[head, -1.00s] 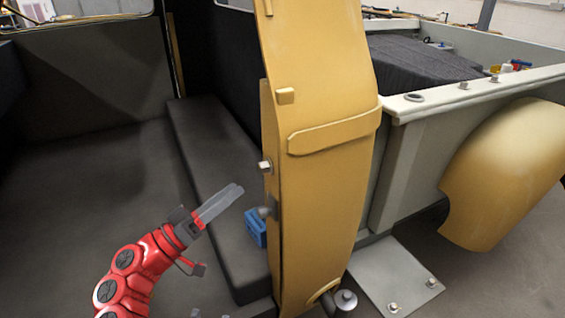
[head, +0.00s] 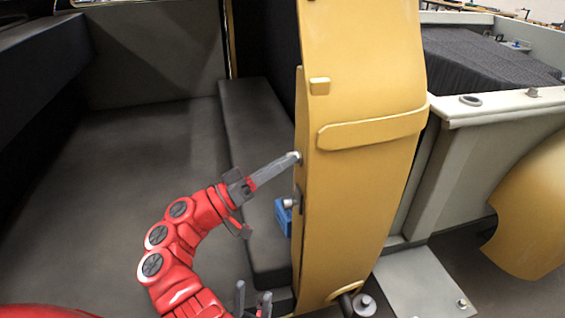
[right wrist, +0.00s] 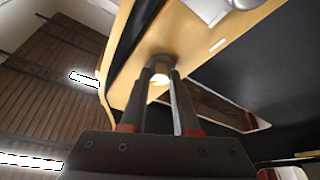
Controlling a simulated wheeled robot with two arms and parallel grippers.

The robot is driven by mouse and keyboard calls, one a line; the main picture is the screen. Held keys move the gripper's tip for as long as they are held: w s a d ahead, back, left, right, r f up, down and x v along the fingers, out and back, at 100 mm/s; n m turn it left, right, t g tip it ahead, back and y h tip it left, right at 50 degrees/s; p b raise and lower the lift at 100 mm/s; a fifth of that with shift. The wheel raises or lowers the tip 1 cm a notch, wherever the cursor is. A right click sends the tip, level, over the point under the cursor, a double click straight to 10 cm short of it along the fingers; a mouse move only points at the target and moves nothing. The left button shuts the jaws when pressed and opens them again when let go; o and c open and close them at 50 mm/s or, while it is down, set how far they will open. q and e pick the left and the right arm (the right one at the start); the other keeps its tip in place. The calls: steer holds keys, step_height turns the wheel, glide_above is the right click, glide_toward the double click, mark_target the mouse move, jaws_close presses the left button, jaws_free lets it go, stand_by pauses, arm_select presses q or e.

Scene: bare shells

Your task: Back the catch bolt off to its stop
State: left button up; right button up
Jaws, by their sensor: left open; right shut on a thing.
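The yellow door panel (head: 360,190) stands upright in the middle of the head view. A small light bolt head (head: 298,156), which I take as the catch bolt, sticks out of its left edge. My right gripper (head: 296,158) reaches it from the lower left and is shut on it. In the right wrist view the bolt (right wrist: 159,79) sits between the fingertips of that gripper (right wrist: 160,76), against the yellow panel. The fingers hide part of the bolt. My left gripper (head: 253,297) shows at the bottom edge, open and empty, its fingers apart.
Below the bolt, a grey knob (head: 291,202) and a blue block (head: 284,217) sit on the same edge. A dark bench (head: 255,150) lies behind. A grey plate (head: 424,285) and a round-headed fitting (head: 364,304) lie at lower right. Open floor is at left.

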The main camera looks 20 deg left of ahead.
jaws_close()
